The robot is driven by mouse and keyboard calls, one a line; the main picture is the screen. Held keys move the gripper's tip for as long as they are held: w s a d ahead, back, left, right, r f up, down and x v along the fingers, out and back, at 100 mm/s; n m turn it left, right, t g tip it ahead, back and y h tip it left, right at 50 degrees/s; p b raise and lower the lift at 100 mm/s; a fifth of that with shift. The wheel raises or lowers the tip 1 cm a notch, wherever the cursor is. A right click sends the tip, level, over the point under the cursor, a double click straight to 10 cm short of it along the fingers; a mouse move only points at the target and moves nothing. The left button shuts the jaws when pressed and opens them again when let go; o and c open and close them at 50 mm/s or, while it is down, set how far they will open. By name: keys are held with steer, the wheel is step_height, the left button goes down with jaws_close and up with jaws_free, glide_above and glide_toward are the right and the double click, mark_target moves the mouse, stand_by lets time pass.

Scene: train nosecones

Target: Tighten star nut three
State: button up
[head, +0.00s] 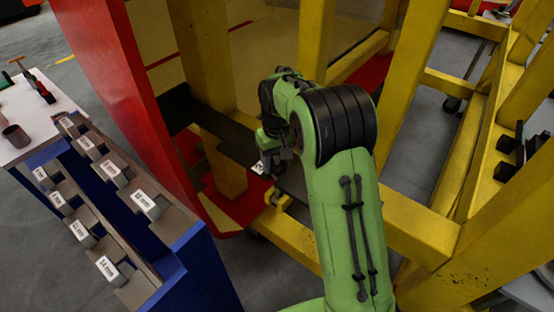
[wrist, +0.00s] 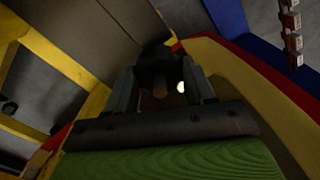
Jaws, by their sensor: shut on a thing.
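My gripper (head: 270,163) reaches in beside the red nosecone panel and the yellow frame, its fingers pointing down. In the wrist view my gripper (wrist: 163,84) has its fingers on both sides of a dark object (wrist: 156,62), and it is shut on it. The object's exact shape is too dark to tell. A small brownish round end and a bright white spot show between the fingers. A small white patch (head: 258,169) shows at the fingertips in the head view. I cannot make out star nut three in either view; my gripper and arm may hide it.
A blue rack (head: 190,262) with several labelled socket holders stands at the left. Yellow frame beams (head: 415,222) surround my arm on the right. The red panel (head: 110,80) rises at its left.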

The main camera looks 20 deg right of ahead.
steer(key=shift+c, duration=0.7)
